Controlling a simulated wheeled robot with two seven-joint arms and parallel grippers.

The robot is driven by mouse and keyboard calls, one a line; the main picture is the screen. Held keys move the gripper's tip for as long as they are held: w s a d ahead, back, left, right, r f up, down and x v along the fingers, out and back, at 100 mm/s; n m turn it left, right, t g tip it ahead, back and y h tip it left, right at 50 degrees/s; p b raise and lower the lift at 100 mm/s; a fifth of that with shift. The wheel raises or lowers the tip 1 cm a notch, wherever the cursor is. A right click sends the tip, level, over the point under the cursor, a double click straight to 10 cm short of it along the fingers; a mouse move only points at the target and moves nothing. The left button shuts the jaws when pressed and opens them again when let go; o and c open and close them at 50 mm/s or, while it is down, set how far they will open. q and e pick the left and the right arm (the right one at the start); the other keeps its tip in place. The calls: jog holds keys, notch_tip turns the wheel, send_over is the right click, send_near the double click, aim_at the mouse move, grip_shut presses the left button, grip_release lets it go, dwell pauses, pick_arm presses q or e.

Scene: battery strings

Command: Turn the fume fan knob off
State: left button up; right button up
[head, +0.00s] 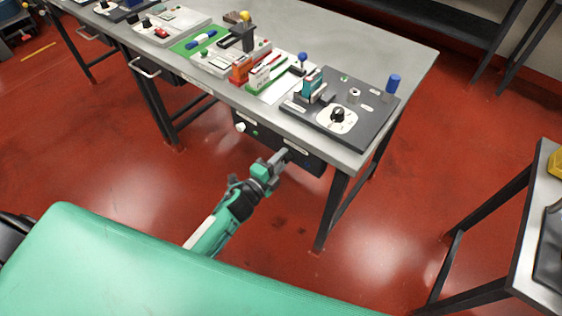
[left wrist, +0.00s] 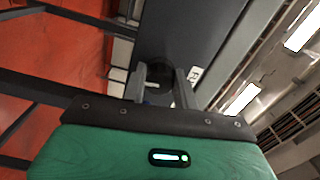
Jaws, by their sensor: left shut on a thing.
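A black control box (head: 308,164) hangs under the front edge of the steel table. My left gripper (head: 283,156) reaches its front face from below left. In the left wrist view the two grey fingers (left wrist: 160,88) are closed around a dark round knob (left wrist: 160,70) on the box's dark panel (left wrist: 190,30). I take this as the fume fan knob; its pointer and markings are hidden or too small to read. My right gripper is in neither view.
On the table (head: 400,85), a dark board (head: 372,128) carries a black dial knob (head: 337,114) and a blue cylinder (head: 393,83). A green button (head: 255,133) sits left on the box. A table leg (head: 330,212) stands to the right. Another bench (head: 530,240) is far right.

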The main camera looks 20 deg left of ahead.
pick_arm(q)
jog(key=shift+m, duration=1)
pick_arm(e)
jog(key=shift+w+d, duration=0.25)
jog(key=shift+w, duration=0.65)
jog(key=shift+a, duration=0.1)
pick_arm(q)
jog(key=o, duration=0.9)
jog(key=shift+o, duration=0.3)
jog(key=b+v, duration=0.2)
jog(key=v, duration=1.2)
jog(key=shift+b, duration=0.4)
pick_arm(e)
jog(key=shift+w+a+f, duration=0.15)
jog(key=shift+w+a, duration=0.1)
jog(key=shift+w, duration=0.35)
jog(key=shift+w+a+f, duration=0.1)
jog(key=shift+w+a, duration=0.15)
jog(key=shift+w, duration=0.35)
